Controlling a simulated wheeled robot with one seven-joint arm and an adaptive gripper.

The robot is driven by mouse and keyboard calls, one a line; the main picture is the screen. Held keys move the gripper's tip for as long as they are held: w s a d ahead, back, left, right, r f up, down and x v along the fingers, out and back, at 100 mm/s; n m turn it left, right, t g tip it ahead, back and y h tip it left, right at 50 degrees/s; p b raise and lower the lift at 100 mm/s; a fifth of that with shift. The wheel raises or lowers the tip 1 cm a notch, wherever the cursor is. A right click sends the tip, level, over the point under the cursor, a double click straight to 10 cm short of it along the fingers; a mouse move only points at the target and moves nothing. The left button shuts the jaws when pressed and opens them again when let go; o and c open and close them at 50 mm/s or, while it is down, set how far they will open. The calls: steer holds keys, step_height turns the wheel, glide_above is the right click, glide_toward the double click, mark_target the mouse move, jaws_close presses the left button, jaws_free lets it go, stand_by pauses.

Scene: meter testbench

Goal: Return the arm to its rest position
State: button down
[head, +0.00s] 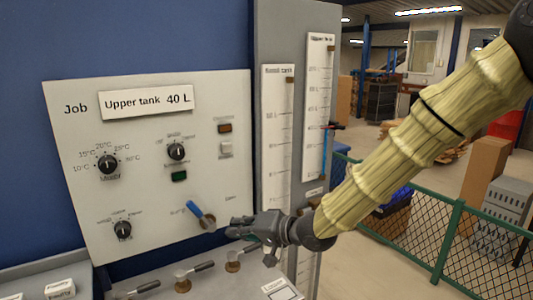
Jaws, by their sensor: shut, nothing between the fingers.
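My arm (400,140) comes in from the upper right and reaches down to the left, in a pale ribbed sleeve. My gripper (236,228) is at its end, shut and empty. It is in front of the lower right part of the control panel (80,220), just right of the blue-handled lever (200,215). I cannot tell whether it touches the panel or the lever.
Below are several valve levers, one at the left (183,280) and one (233,262) near my gripper. Two tall gauges (279,150) stand on a grey column. A green mesh fence (420,235) and open floor lie at the right.

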steer(key=s+d+f+m+g+h, duration=0.1)
steer(key=s+d+f+h, duration=0.2)
steer(key=f, duration=0.7)
steer(key=s+d+f+h, duration=0.1)
steer(key=s+d+f, duration=0.25)
steer(key=f, duration=0.75)
steer(key=s+d+f+m+g+h, duration=0.1)
steer(key=s+d+f+h, duration=0.3)
steer(key=f, duration=0.6)
steer(key=s+d+f+g+h, duration=0.1)
steer(key=s+d+f, duration=0.5)
steer(key=s, duration=0.3)
steer(key=s+d+f+n+g+h, duration=0.1)
steer(key=s+d+f+g+h, duration=0.1)
steer(key=s+d+f, duration=0.4)
steer(key=s+d+f+n+g+h+b, duration=0.1)
steer(key=s+d+f+g, duration=0.1)
steer(key=s+d+f, duration=0.5)
steer(key=s, duration=0.6)
steer(key=shift+d, duration=0.35)
